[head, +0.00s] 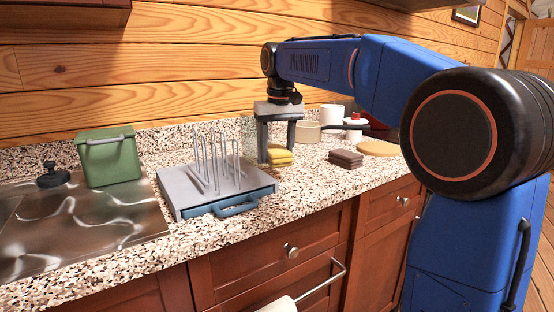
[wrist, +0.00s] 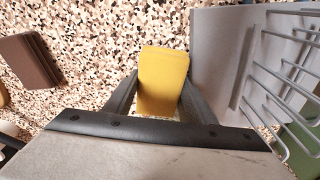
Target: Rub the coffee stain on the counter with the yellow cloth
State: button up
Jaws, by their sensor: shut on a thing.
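The yellow cloth (head: 279,158) is a small folded stack between the fingers of my gripper (head: 277,150), which points down over the counter (head: 308,172). In the wrist view the yellow cloth (wrist: 162,82) sits between the two dark fingers of my gripper (wrist: 158,92), shut on its sides. The cloth is at or close to the counter top; I cannot tell whether it touches. The counter is speckled white, brown and black. I cannot make out a coffee stain against this pattern in either view.
A grey dish rack (head: 180,195) with upright prongs stands close left of the cloth. A brown folded cloth (head: 346,158), a round wooden board (head: 380,148) and pots (head: 307,132) lie to the right. A green bin (head: 108,160) stands at the left. Bare counter lies in front.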

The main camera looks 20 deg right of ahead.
jog(key=shift+r, duration=0.8)
jog(key=shift+r, duration=0.15)
jog(key=shift+r, duration=1.35)
